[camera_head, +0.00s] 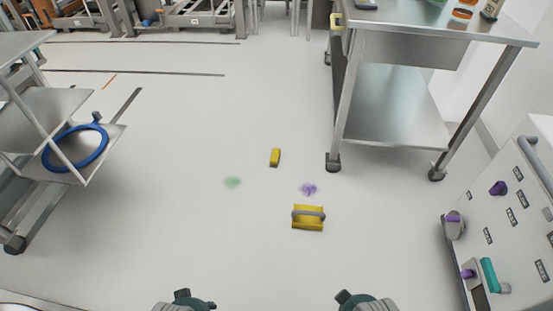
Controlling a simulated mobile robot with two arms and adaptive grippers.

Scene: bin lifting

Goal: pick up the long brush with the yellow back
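A small, narrow yellow block (275,157) lies on the floor near the middle of the view. It may be the long brush with the yellow back, but no bristles show. Nearer to me lies a wider yellow piece with a grey bar across it (308,225); it looks like a dustpan or bin, though I cannot be sure. My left gripper (190,301) and my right gripper (358,300) show only in part at the bottom edge. Both are well apart from the yellow things, and I cannot see their fingers clearly.
A green stain (233,182) and a purple stain (309,188) mark the floor. A metal cart (400,105) stands at upper right, a white panel with knobs (515,225) at right, and a shelf rack with a blue ring (103,148) at left.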

